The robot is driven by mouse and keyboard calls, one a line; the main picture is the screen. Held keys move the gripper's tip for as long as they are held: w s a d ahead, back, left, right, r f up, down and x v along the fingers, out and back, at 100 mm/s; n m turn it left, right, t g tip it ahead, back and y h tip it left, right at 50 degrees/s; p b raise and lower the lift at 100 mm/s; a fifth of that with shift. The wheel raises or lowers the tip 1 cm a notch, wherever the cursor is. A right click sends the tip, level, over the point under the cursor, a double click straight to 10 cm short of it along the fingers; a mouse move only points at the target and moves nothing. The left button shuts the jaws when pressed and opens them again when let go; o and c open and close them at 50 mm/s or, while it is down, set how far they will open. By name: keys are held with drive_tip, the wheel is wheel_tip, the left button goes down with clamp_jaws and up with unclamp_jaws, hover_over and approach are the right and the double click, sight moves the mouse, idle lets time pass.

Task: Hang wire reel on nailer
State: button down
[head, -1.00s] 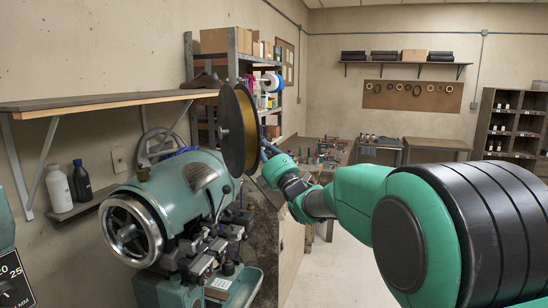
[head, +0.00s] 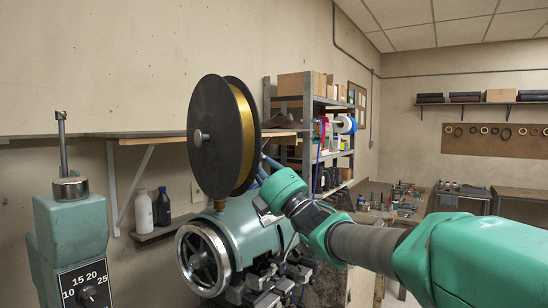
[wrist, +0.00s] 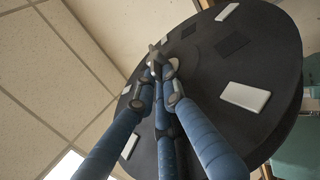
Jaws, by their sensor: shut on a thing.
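The wire reel (head: 212,135), with black flanges and gold wire between them, is upright in the air in the head view. A small grey hub stub sticks out of its left face. My gripper (head: 267,163) is at the reel's right side, its fingertips partly hidden behind the flange. In the wrist view, the blue fingers of my gripper (wrist: 158,78) are closed at the hub of the reel (wrist: 205,105). I cannot tell which teal machine is the nailer: one with a vertical rod and dial (head: 72,222) stands left, another with a handwheel (head: 237,228) stands below the reel.
A wall shelf (head: 125,137) runs behind the reel. Two bottles (head: 153,208) stand on a lower ledge. A metal rack (head: 312,115) with boxes and a cluttered bench (head: 400,205) are farther back. Open air lies between the reel and the left machine.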

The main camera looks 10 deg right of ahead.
drive_tip(key=s+a+f+n+g+y+b, duration=0.1)
drive_tip(key=s+a+f+g+y, duration=0.1)
drive_tip(key=s+a, duration=0.3)
drive_tip(key=s+a+f+n+g+y+b, duration=0.2)
drive_tip(key=s+a, duration=0.4)
drive_tip(key=a, duration=0.4)
drive_tip(key=shift+s+a+f+n+g+y, duration=0.2)
drive_tip(key=shift+f+n+g+y, duration=0.1)
drive_tip(key=shift+f+g+y, duration=0.45)
drive_tip(key=shift+w+a, duration=0.1)
drive_tip(key=shift+w, duration=0.1)
drive_tip(key=w+a+p, duration=0.9)
drive_tip(key=p, duration=0.1)
drive_tip(key=shift+w+a, duration=0.25)
drive_tip(key=shift+w+a+p, duration=0.1)
drive_tip(key=shift+w+p, duration=0.05)
drive_tip(key=shift+p, duration=0.4)
drive_tip(key=a+p, duration=0.1)
drive_tip(key=p, duration=0.1)
drive_tip(key=w+h+p, duration=0.1)
drive_tip(key=p, duration=0.1)
drive_tip(key=shift+w+a+r+h, duration=0.25)
drive_tip(key=shift+w+a+r, duration=0.05)
drive_tip(key=shift+a, duration=0.05)
